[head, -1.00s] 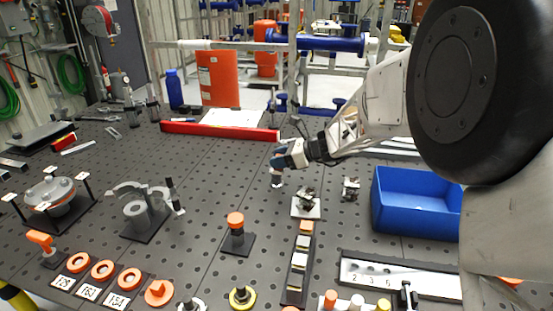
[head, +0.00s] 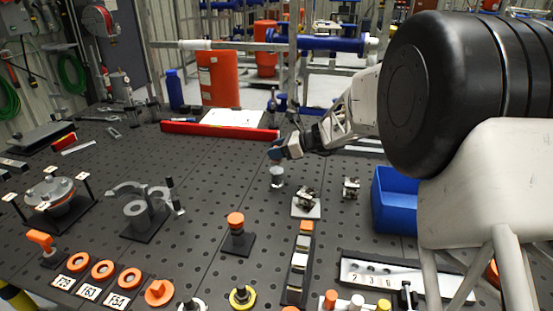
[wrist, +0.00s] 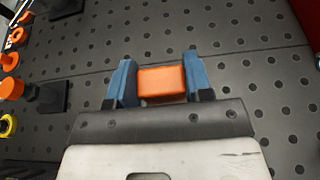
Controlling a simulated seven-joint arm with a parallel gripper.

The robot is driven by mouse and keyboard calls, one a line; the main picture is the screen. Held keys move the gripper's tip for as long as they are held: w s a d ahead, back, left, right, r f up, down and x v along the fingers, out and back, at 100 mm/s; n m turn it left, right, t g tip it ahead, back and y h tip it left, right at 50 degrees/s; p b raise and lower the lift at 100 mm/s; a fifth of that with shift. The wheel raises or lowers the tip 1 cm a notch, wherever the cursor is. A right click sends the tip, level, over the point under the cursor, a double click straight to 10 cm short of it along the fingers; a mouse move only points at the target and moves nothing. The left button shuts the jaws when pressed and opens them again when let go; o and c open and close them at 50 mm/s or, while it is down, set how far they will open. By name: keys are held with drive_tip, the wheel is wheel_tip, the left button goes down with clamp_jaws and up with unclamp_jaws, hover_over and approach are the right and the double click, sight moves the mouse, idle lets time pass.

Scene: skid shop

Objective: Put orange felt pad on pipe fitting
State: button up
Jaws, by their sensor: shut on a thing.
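My gripper (head: 277,152) is in the air over the back middle of the table. In the wrist view its blue fingers (wrist: 160,75) are shut on an orange block (wrist: 162,86), which looks like the orange felt pad. A small grey cylindrical piece (head: 277,177) stands on the table just below the gripper, apart from it. A small metal piece (head: 307,199) sits on a white square to the right, and a similar metal piece (head: 351,188) stands further right. I cannot tell which of these is the pipe fitting.
A strip of orange and pale blocks (head: 299,262) lies in front. A black stand with an orange cap (head: 236,232) is front left. A blue bin (head: 394,212) is at right, partly hidden by my arm. A red bar (head: 215,130) lies behind.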

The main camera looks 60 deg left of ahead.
drive_tip(key=shift+f, duration=1.7)
drive_tip(key=shift+f, duration=0.15)
drive_tip(key=o, duration=0.9)
drive_tip(key=shift+d, duration=0.1)
drive_tip(key=v, duration=1.2)
drive_tip(key=shift+r, duration=0.25)
